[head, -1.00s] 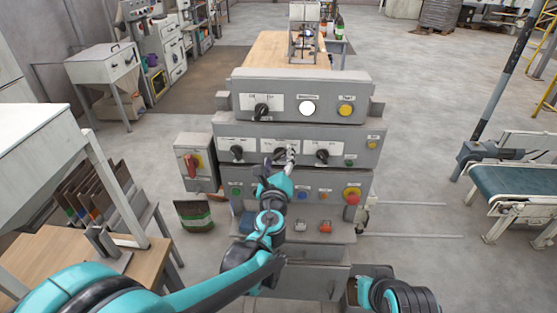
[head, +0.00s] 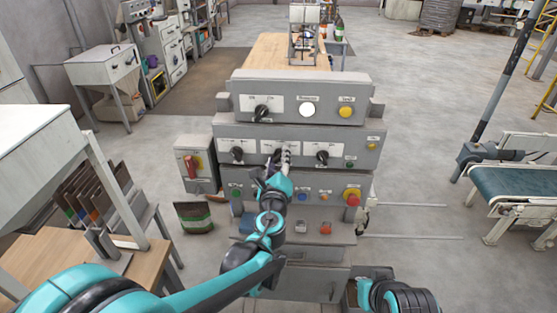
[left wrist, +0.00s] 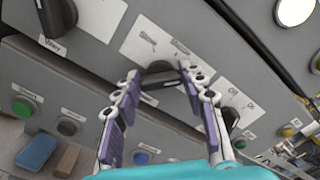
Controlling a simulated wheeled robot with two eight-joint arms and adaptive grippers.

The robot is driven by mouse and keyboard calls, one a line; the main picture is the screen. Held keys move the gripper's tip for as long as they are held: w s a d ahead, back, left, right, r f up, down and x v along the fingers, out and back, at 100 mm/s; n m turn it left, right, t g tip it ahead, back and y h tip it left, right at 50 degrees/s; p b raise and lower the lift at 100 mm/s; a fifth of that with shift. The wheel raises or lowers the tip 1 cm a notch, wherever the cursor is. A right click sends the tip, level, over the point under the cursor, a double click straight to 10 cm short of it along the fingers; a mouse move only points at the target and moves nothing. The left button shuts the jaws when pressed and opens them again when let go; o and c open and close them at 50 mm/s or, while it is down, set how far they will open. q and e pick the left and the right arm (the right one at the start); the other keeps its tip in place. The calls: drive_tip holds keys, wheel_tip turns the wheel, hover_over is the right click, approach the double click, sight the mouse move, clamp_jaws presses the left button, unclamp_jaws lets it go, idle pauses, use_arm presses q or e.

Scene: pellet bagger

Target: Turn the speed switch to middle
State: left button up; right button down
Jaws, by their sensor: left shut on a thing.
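The middle black switch knob of the panel's second row shows in the left wrist view (left wrist: 158,74), below a white label plate (left wrist: 165,45) with blurred words. I take it for the speed switch. My left gripper (left wrist: 160,88) has its two purple-padded fingers on either side of this knob, shut on it. In the head view the left gripper (head: 280,160) reaches the panel from below and hides most of the knob, so its pointing direction is hard to tell. My right gripper (head: 368,288) is low at the right of the machine, its jaws unclear.
Black knobs flank it on the left (head: 237,153) and right (head: 322,156). Another black knob (head: 262,112) sits above. Below are coloured buttons and a red emergency knob (head: 352,197). A red-handled switch box (head: 197,163) stands left. A conveyor (head: 515,180) is far right.

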use_arm(q)
drive_tip(key=n, duration=0.4)
drive_tip(key=shift+f, duration=0.1)
drive_tip(key=shift+n, duration=2.1)
drive_tip(key=o, duration=1.2)
drive_tip(key=shift+a+f, duration=0.1)
drive_tip(key=shift+c, duration=0.2)
drive_tip(key=shift+s, duration=0.1)
drive_tip(key=s, duration=1.1)
drive_tip(key=shift+s, duration=0.4)
